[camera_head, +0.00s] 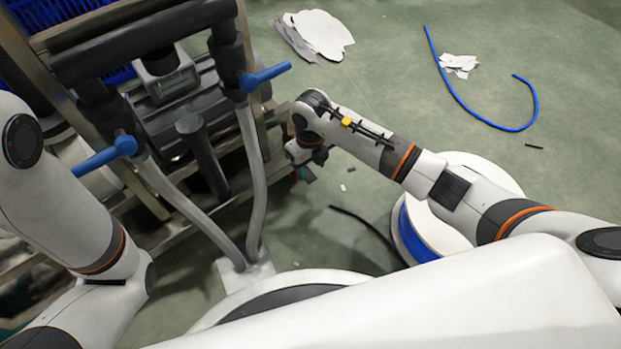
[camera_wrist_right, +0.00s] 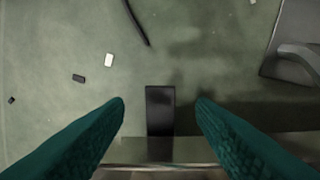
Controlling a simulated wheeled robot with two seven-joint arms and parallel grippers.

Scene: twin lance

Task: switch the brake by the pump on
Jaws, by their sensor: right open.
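The pump (camera_head: 170,105), a dark ribbed body in a metal frame, stands at the upper left of the head view. My right gripper (camera_head: 308,172) points down just right of the frame's lower part, partly hidden by its own wrist. In the right wrist view the green fingers (camera_wrist_right: 160,106) are spread apart. A dark flat rectangular piece (camera_wrist_right: 160,110), possibly the brake's pedal, shows in the gap between them, by a rail. I cannot tell its depth or whether it is touched. My left arm is at the left; its gripper is out of view.
Two blue-handled levers (camera_head: 265,76) (camera_head: 106,157) sit on grey hoses beside the frame. A white and blue reel (camera_head: 420,232) stands below my right arm. A blue hose (camera_head: 470,108) and pale scraps (camera_head: 318,34) lie on the green floor, which is open at the upper right.

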